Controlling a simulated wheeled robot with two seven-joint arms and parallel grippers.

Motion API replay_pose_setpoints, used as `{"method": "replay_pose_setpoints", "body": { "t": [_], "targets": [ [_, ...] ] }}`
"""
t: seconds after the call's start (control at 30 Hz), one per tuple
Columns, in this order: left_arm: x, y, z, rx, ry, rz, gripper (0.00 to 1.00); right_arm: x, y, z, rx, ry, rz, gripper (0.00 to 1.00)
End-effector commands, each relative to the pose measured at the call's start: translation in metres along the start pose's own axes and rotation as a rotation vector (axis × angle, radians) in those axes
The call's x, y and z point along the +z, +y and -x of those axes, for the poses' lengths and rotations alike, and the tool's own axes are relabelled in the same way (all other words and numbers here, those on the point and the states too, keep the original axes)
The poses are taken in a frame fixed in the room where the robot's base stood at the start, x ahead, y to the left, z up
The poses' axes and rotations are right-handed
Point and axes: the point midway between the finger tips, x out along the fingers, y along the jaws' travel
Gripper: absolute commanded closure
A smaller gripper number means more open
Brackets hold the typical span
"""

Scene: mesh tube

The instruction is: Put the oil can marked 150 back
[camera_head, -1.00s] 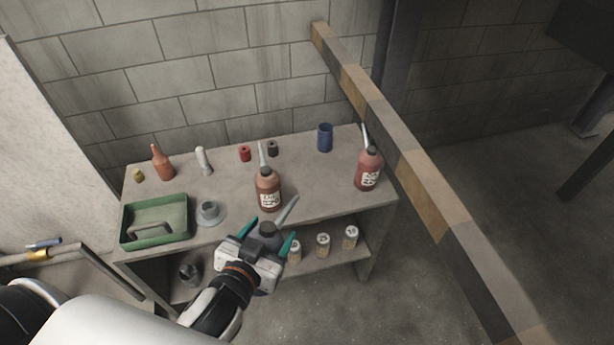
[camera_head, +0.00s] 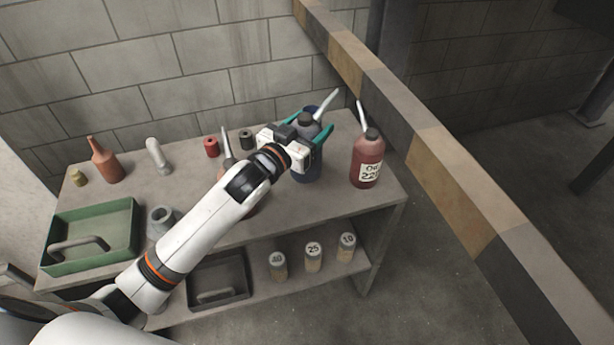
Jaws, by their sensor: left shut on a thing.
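My left gripper (camera_head: 305,134) has its teal fingers shut around the neck of a dark oil can (camera_head: 310,172) with a dark cap and pale slanted spout. The can is upright over the right part of the bench top; I cannot tell whether its base touches. Its label is hidden, so I cannot read its number. A red oil can (camera_head: 367,163) whose label seems to read 220 stands just right of it. Another red oil can (camera_head: 228,146) is mostly hidden behind my left arm; its spout shows. My right gripper is out of view.
On the bench (camera_head: 362,210) stand a green tray (camera_head: 92,212), a grey holder (camera_head: 160,218), an orange bottle (camera_head: 105,162) and red and black spools. A striped beam (camera_head: 440,178) runs close on the right.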

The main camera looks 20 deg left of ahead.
Motion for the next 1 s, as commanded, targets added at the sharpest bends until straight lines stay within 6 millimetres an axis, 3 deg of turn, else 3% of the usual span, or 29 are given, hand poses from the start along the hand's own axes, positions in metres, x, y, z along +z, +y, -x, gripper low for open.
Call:
{"method": "replay_pose_setpoints", "body": {
  "t": [0.13,0.37,0.6,1.0],
  "targets": [
    [-0.026,0.0,0.0,0.0,-0.001,0.001,0.62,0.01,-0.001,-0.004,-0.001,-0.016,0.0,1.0],
    [-0.042,0.0,0.0,0.0,-0.004,0.001,0.62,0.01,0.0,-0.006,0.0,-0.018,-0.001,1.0],
    [-0.072,0.0,0.0,0.001,-0.003,0.001,0.62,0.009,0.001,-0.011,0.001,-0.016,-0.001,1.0],
    [-0.077,0.0,0.0,-0.001,-0.005,0.0,0.62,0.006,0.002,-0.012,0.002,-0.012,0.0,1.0]
  ]
}}
